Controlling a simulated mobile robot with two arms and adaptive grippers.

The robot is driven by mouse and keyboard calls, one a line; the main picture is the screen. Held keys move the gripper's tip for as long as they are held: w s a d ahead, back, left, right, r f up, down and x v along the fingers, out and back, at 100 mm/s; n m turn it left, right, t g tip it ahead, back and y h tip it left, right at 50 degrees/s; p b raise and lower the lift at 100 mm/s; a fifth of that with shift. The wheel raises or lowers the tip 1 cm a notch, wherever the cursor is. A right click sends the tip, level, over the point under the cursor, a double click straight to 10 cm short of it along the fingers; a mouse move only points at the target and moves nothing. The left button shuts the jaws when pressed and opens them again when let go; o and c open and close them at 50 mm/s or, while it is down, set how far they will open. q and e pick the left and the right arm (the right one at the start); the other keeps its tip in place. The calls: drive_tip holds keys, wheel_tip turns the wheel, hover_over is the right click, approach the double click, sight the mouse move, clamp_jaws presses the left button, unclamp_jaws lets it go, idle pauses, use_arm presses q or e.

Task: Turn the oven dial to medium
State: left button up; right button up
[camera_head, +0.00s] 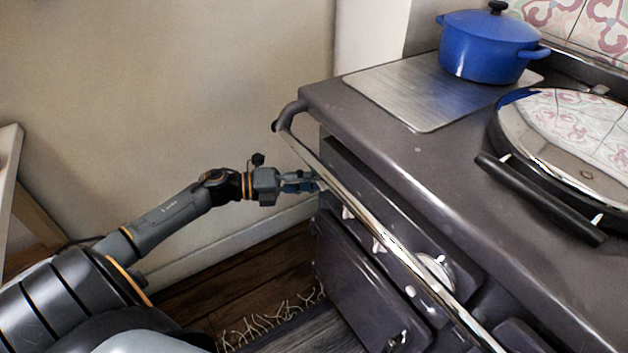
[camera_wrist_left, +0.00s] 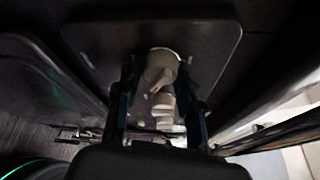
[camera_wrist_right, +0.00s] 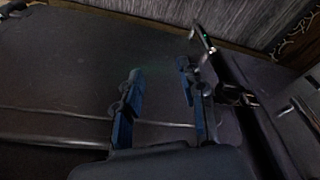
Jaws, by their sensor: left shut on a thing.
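My left gripper (camera_head: 305,186) reaches in under the front rail at the left end of the stove. In the left wrist view its two fingers (camera_wrist_left: 160,78) are shut on a pale round oven dial (camera_wrist_left: 160,68) on a dark panel. In the head view that dial is hidden by the fingers and the rail, and its marking cannot be read. My right gripper (camera_wrist_right: 160,105) shows only in the right wrist view. Its blue fingers are apart, with nothing between them.
The dark stove (camera_head: 465,165) carries a blue pot (camera_head: 487,45) and a round shiny lid (camera_head: 570,130). A metal rail (camera_head: 385,240) runs along its front. More pale knobs (camera_head: 378,245) and a round gauge (camera_head: 435,268) sit behind it. A fringed rug (camera_head: 268,318) lies below.

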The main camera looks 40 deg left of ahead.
use_arm(q)
drive_tip(key=o, duration=1.2)
drive_tip(key=shift+c, duration=0.2)
